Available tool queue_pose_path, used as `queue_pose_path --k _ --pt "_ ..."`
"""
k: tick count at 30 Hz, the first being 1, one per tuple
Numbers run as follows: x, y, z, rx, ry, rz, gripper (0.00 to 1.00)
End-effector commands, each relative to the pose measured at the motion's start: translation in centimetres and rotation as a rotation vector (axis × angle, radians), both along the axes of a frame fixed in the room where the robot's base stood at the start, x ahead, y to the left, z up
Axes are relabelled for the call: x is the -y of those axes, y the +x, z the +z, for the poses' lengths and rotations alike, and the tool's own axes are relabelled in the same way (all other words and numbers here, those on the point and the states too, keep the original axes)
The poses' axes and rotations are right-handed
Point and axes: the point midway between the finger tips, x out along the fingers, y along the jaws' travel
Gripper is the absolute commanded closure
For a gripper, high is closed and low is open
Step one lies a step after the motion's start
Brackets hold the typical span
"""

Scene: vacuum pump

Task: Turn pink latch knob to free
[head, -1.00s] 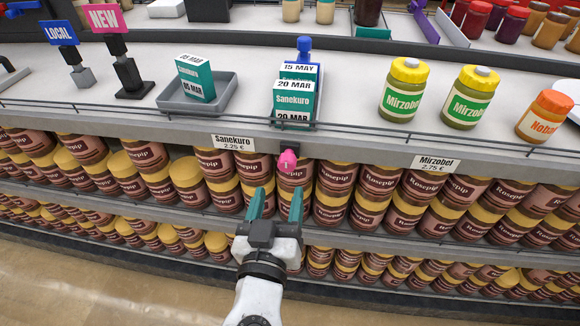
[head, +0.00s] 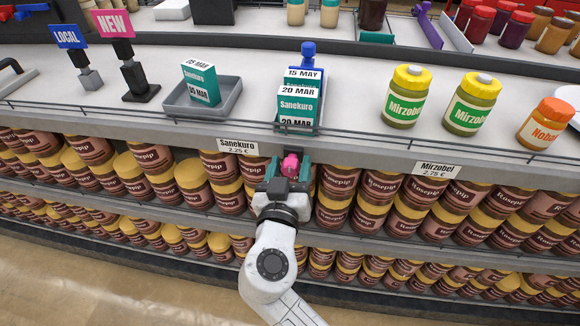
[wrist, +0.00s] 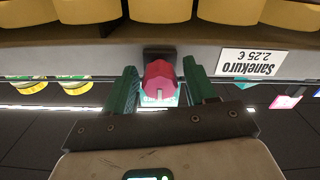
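The pink latch knob (head: 290,165) sits on the front edge of the shelf, below the pusher tray of teal Sanekuro boxes (head: 298,105). In the wrist view the knob (wrist: 160,78) is faceted and joins a dark mount behind it. My gripper (head: 289,168) is at the knob, with one teal finger on each side of it. In the wrist view the gripper (wrist: 161,88) is open, with a visible gap between each finger and the knob. The lower part of the knob is partly hidden by the fingers in the head view.
Brown Rosepip jars (head: 335,185) stand close below the shelf edge, behind and around my gripper. A Sanekuro price label (head: 238,147) is just left of the knob. A thin wire rail runs along the shelf front. A grey tray (head: 180,105) with one box stands to the left.

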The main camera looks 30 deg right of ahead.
Motion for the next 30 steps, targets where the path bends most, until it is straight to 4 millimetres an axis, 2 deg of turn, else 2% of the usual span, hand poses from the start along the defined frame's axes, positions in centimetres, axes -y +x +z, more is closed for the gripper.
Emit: queue_pose_path --k 2,15,23,30 --pt "-0.01 -0.02 0.00 0.000 0.000 0.000 0.52" --pt "-0.03 -0.03 -0.01 0.000 0.000 0.000 0.94" --pt "-0.04 -0.02 -0.02 -0.014 -0.019 0.000 0.95" --pt "0.00 -0.03 -0.05 -0.082 -0.112 0.000 0.95"
